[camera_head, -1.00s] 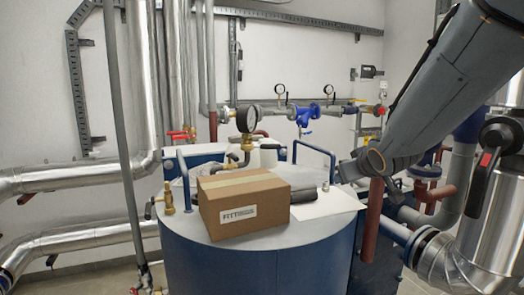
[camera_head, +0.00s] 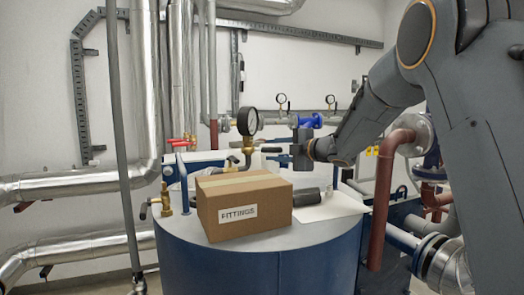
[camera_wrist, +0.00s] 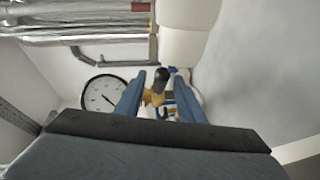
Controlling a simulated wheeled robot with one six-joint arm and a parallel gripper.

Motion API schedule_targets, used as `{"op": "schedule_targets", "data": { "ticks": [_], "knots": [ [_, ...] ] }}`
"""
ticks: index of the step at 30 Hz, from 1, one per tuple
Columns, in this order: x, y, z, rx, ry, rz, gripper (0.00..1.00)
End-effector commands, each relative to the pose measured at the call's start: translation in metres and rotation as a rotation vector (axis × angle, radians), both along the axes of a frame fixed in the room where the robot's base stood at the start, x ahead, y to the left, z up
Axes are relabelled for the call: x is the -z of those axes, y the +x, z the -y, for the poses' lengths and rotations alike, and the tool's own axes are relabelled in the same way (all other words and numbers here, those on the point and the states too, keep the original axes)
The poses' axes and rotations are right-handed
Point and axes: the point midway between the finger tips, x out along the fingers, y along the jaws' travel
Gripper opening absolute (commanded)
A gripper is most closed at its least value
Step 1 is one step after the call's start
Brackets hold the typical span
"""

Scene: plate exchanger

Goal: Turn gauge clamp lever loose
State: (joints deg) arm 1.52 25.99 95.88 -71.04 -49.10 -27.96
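The pressure gauge (camera_head: 247,121), with a white dial and black rim, stands upright on brass fittings (camera_head: 247,150) behind the cardboard box. In the wrist view the dial (camera_wrist: 103,95) is left of my fingers. A black rounded lever end (camera_wrist: 161,76) with brass-yellow metal beside it shows between my two blue fingers; in the head view a dark bar (camera_head: 271,150), apparently this lever, points right from the fittings. My gripper (camera_wrist: 159,82) is open, its fingers on either side of the lever end with visible gaps. In the head view my gripper (camera_head: 290,150) is right of the gauge; its fingertips are unclear.
A cardboard box marked FITTINGS (camera_head: 243,205) sits on the blue tank's grey top (camera_head: 300,237), in front of the gauge. A white sheet (camera_head: 335,206) lies to its right. A brass valve (camera_head: 166,200) is at left, and a red-brown pipe (camera_head: 381,205) rises at right.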

Motion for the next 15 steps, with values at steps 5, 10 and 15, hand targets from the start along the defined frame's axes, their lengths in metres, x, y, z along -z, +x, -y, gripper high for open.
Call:
{"op": "schedule_targets", "data": {
  "ticks": [5, 10, 15],
  "knots": [
    [0.003, 0.020, -0.021, -0.001, 0.000, -0.003, 0.35],
    [0.006, 0.033, -0.033, 0.001, 0.001, -0.002, 0.35],
    [0.007, 0.039, -0.038, 0.002, 0.000, -0.001, 0.35]
  ]
}}
